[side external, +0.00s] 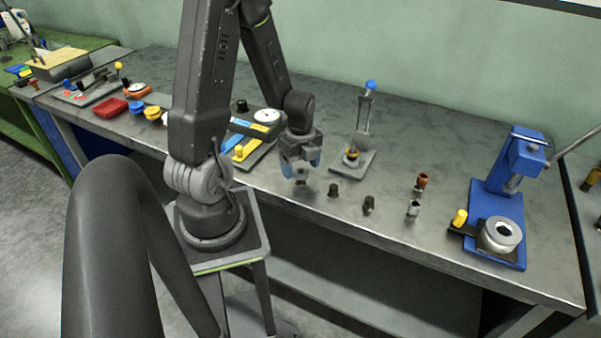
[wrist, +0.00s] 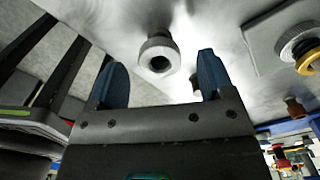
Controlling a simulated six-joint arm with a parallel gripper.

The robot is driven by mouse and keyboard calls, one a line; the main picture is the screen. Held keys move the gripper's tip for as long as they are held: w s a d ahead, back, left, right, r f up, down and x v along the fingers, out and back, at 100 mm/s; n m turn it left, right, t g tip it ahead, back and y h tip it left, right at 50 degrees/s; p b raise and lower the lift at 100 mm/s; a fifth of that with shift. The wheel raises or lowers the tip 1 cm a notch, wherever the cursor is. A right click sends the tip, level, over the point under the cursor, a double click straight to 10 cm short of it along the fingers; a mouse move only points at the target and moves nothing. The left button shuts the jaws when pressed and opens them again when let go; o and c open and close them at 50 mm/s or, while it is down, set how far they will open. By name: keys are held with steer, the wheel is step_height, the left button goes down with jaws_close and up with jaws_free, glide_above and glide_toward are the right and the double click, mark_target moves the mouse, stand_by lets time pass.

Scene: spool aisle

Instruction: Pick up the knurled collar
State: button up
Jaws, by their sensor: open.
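A grey collar-like part with a round dark bore (wrist: 158,54) shows in the wrist view, between and ahead of my two blue fingertips. I take it for the knurled collar; its knurling is too small to make out. In the side external view my gripper (side external: 300,170) points down over the bench's front half, fingers apart. A small grey part (side external: 302,178) shows just below and between the fingertips, partly hidden by them. In the wrist view my gripper (wrist: 160,68) is open, with visible gaps between the part and both fingers.
Two dark parts (side external: 333,190) (side external: 369,204), a silver one (side external: 413,208) and a copper one (side external: 421,181) stand to the right on the metal bench (side external: 470,262). A blue-knobbed stand (side external: 362,130) is behind right. A blue press (side external: 497,205) stands at far right.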

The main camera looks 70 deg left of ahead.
steer(key=shift+f, duration=0.55)
steer(key=shift+c, duration=0.3)
steer(key=c, duration=0.9)
steer(key=shift+c, duration=0.2)
step_height(320, 180, up, 9)
steer(key=w, duration=0.5)
steer(key=w+a, duration=0.1)
steer(key=w, duration=0.4)
steer(key=w+a, duration=0.1)
steer(key=w, duration=0.5)
steer(key=shift+a+r, duration=0.15)
steer(key=shift+a, duration=0.1)
